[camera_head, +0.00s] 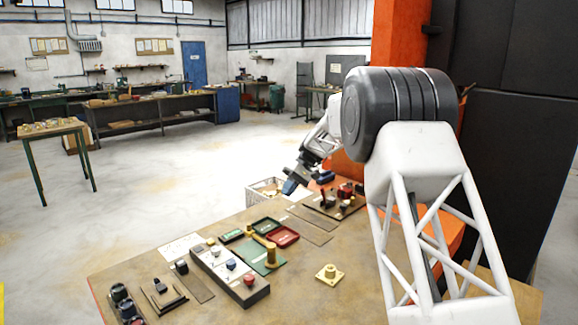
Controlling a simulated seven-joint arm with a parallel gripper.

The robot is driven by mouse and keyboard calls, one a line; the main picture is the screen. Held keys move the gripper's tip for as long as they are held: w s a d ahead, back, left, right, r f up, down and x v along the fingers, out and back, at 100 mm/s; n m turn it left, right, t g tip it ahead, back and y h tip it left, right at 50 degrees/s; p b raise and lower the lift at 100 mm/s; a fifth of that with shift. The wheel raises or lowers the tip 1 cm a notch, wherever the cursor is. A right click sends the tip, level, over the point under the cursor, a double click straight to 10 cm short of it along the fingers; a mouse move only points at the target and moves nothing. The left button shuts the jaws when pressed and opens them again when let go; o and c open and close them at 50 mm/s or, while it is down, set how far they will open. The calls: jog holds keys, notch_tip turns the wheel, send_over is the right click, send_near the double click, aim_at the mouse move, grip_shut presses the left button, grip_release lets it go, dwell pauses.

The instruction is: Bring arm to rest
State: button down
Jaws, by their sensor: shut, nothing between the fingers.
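My white lattice arm with a large dark grey joint fills the right of the view and reaches to the far side of the table (215,285). My gripper (289,187) is at its far end, shut and empty, pointing down and to the left. It shows just in front of a pale crate (262,187) beyond the table's far edge. I cannot tell whether it touches anything there.
A control box (229,269) with coloured buttons, a green plate (258,262) with a brass post, a red tray (285,237) and a brass flanged part (330,274) are on the table. An orange and black machine (515,170) stands at right. Open floor lies left.

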jog(key=s+d+r+m+t+h, duration=0.1)
jog(key=s+d+r, duration=0.3)
jog(key=s, duration=0.6)
jog(key=s+d+r+m+t+h, duration=0.1)
jog(key=s+d+r+m+t, duration=0.2)
jog(key=s, duration=0.7)
jog(key=s+d+r+h, duration=0.2)
jog(key=s+d+r, duration=0.25)
jog(key=s, duration=0.55)
jog(key=s+d+f+m+t+h, duration=0.1)
jog(key=s+d+f, duration=0.1)
jog(key=s, duration=0.8)
jog(key=s+d+f+m+t+h, duration=0.1)
jog(key=s+d+f, duration=0.2)
jog(key=s, duration=0.8)
jog(key=s+d+f+m+t+h, duration=0.1)
jog(key=s+d+f, duration=0.1)
jog(key=s, duration=0.8)
jog(key=shift+s+d+f+t, duration=0.15)
jog(key=shift+s+d+t, duration=0.05)
jog(key=shift+t, duration=0.1)
